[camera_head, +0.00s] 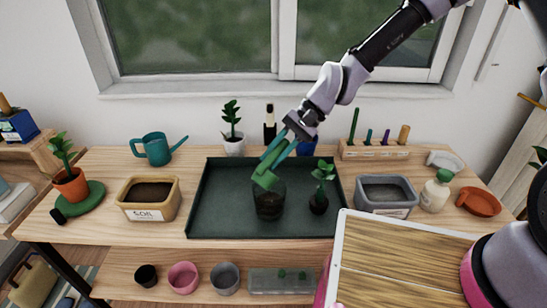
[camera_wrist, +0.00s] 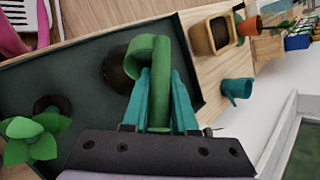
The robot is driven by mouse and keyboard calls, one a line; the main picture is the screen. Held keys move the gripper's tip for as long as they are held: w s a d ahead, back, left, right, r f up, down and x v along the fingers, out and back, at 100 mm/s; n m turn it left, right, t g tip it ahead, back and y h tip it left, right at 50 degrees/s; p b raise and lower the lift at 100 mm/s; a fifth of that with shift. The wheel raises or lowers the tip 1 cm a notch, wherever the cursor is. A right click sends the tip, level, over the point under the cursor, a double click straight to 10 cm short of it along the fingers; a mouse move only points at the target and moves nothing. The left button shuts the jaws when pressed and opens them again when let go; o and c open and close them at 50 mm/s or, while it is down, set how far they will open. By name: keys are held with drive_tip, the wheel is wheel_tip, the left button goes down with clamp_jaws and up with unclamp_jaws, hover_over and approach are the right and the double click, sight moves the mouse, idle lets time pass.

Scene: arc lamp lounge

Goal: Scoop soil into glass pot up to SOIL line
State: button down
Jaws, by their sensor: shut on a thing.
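My gripper (camera_head: 274,152) has teal fingers and is shut on the handle of a green scoop (camera_head: 265,178). The scoop's head is over the dark glass pot (camera_head: 270,206) on the tray, tilted down at its rim. In the wrist view, the scoop (camera_wrist: 150,58) lies between my fingers (camera_wrist: 158,95) and partly covers the pot (camera_wrist: 117,72). Dark soil shows in the pot, but its level against a SOIL line cannot be read. The tan bin labelled SOIL (camera_head: 148,212) stands left of the tray with dark soil in it. It also shows in the wrist view (camera_wrist: 199,42).
The dark green tray (camera_head: 215,215) also holds a small leafy plant (camera_head: 320,190) close to the pot's right. A grey bin (camera_head: 388,208) stands right of the tray. A teal watering can (camera_head: 155,148) and a white-potted plant (camera_head: 233,145) stand behind. The tray's left part is clear.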

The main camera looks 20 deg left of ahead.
drive_tip(key=shift+r+t+h, duration=0.25)
drive_tip(key=shift+t+h, duration=0.25)
drive_tip(key=shift+t, duration=0.2)
drive_tip(key=shift+s+a+r+n+t, duration=0.1)
drive_tip(key=shift+r+n+t, duration=0.2)
drive_tip(key=shift+t, duration=0.2)
drive_tip(key=shift+r+t+h, duration=0.2)
drive_tip(key=shift+t+h, duration=0.6)
drive_tip(key=shift+t, duration=0.6)
drive_tip(key=shift+r+h, duration=0.1)
drive_tip(key=shift+h, duration=0.2)
